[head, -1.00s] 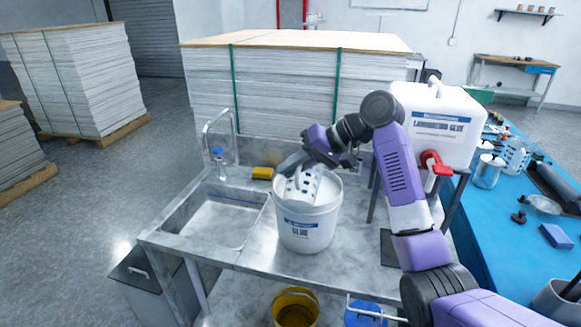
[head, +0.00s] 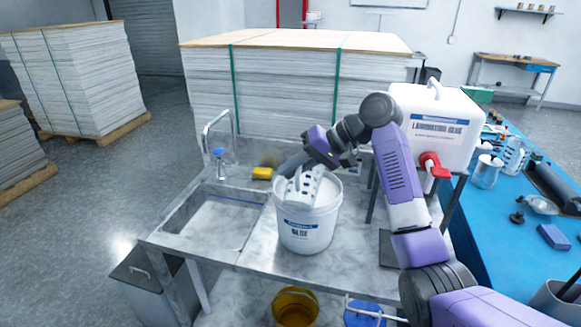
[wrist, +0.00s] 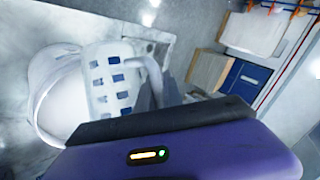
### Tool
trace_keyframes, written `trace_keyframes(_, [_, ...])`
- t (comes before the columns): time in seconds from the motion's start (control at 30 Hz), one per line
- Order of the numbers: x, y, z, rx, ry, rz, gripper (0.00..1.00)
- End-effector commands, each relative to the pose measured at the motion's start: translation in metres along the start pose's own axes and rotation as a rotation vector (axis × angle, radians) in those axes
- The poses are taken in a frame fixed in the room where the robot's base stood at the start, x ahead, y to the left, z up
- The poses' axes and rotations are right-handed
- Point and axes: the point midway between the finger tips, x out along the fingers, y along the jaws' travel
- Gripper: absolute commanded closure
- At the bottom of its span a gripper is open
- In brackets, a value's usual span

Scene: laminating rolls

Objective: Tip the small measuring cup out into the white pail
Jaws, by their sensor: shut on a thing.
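The small measuring cup (head: 303,186) is white with blue marks. It is tilted steeply, mouth downward, in the mouth of the white pail (head: 306,231), which stands on the metal counter. My gripper (head: 291,165) is above the pail's back left rim and is shut on the cup's handle. In the wrist view the cup (wrist: 108,76) lies across the white pail (wrist: 48,112), and its handle runs to my gripper (wrist: 155,92). The cup's mouth is hidden. I cannot tell whether anything is flowing out or left inside.
A sink (head: 212,222) and tap (head: 208,133) are left of the pail, with a yellow sponge (head: 262,173) behind. A large glue container (head: 437,120) with a red tap stands at the right. A blue table (head: 500,232) holds several tools. A yellow bucket (head: 296,308) is below.

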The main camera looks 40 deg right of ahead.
Motion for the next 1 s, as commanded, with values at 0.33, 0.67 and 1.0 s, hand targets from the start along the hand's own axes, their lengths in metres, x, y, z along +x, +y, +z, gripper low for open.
trace_keyframes(0.33, [-0.0028, -0.0022, -0.0050, 0.035, -0.026, -0.017, 1.00])
trace_keyframes(0.67, [-0.0048, -0.0025, -0.0094, 0.071, -0.052, -0.033, 1.00])
trace_keyframes(1.0, [-0.0041, -0.0012, -0.0099, 0.082, -0.060, -0.038, 1.00])
